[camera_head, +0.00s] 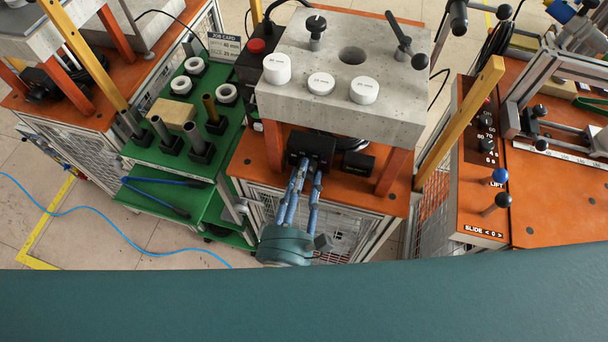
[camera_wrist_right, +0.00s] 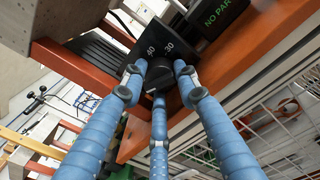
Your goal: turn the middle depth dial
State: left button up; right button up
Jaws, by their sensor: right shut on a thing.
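A dark dial (camera_wrist_right: 158,74) sits on a black box (camera_head: 312,148) under the concrete block, with the numbers 40 and 30 printed beside it in the right wrist view. My right gripper (camera_head: 305,168), with blue fingers, reaches up to this box from the front. In the right wrist view its three fingers (camera_wrist_right: 160,72) close around the dial from the sides and below, and it is shut on it. The fingers partly cover the dial, so its pointer is unclear. My left gripper is not in view.
A small display box (camera_head: 358,165) reading "NO PART" stands right of the dial box, above an orange ledge (camera_head: 262,160). Orange legs (camera_head: 393,172) flank the space below the concrete block (camera_head: 395,110). A control panel (camera_head: 480,170) with knobs and levers is at right; a green rack (camera_head: 150,150) is at left.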

jog(key=shift+w+d+f+m+b, duration=0.1)
jog(key=shift+f+m+b, duration=0.05)
jog(key=shift+m+b, duration=0.9)
jog(key=shift+m, duration=0.75)
jog(key=shift+r+m, duration=0.2)
jog(key=shift+m, duration=0.2)
jog(key=o, duration=1.1)
